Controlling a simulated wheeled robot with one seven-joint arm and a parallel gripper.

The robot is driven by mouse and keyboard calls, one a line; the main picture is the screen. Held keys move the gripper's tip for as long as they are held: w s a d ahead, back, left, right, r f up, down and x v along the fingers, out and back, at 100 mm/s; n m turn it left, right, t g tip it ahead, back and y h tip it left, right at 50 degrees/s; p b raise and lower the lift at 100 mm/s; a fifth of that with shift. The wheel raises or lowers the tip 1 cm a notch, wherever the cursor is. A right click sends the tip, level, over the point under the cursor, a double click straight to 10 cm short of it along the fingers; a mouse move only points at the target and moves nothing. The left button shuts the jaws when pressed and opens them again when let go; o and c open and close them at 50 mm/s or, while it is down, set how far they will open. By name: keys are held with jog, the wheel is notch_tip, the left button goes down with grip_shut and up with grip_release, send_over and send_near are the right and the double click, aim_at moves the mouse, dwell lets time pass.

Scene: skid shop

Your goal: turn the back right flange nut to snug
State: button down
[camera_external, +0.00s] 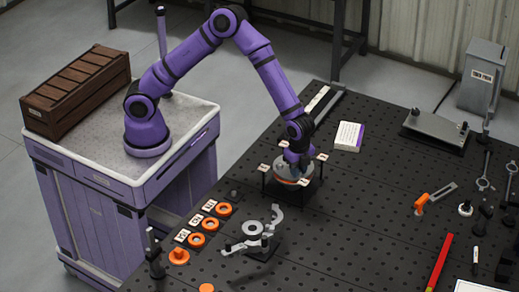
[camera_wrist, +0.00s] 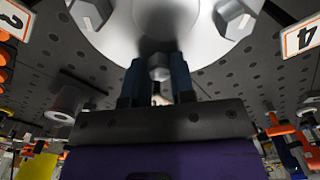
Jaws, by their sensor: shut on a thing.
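The round grey flange (camera_external: 294,177) stands on the black bench, with small white tags on posts around it. In the wrist view the silver flange (camera_wrist: 165,35) fills the top, with hex nuts at its upper left (camera_wrist: 90,14) and upper right (camera_wrist: 235,18). My gripper (camera_wrist: 159,72) has its two blue fingers on either side of another hex nut (camera_wrist: 159,68) at the flange's near edge, shut on it. In the external view my gripper (camera_external: 297,160) points down onto the flange and hides part of it. Which corner this nut is at is hard to tell.
Numbered tags stand close by on the left (camera_wrist: 12,18) and right (camera_wrist: 300,38) in the wrist view. Orange rings (camera_external: 224,209) and a grey clamp-like fixture (camera_external: 252,232) lie in front of the flange. A white notepad (camera_external: 348,136) lies behind it to the right.

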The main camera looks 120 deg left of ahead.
jog(key=shift+m, duration=0.3)
jog(key=m, duration=0.3)
jog(key=shift+m, duration=2)
jog(key=shift+w, duration=0.1)
jog(key=c, duration=1)
grip_release()
jog(key=shift+o, duration=0.2)
notch_tip(320, 180, up, 11)
